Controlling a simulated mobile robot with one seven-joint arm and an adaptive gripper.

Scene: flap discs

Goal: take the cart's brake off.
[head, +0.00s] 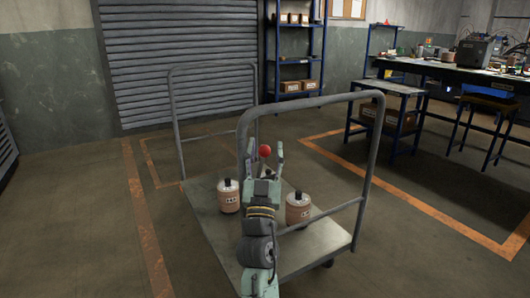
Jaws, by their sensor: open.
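The cart (312,246) is a grey flat platform with a tall tube handle at each end. A round red knob (264,150), which looks like the end of the brake lever, shows near the near handle (310,101). My gripper (265,147) is open, pointing away from the camera. In the picture the red knob lies between its two fingers. I cannot tell how far apart in depth the knob and the fingers are. The lever's stem and the brake itself are hidden behind my gripper and arm.
Two brown, dark-topped containers stand on the cart, one left (228,199) and one right (298,210) of my arm. A workbench (450,77) and stool (486,108) are at right. Floor left of the cart is clear.

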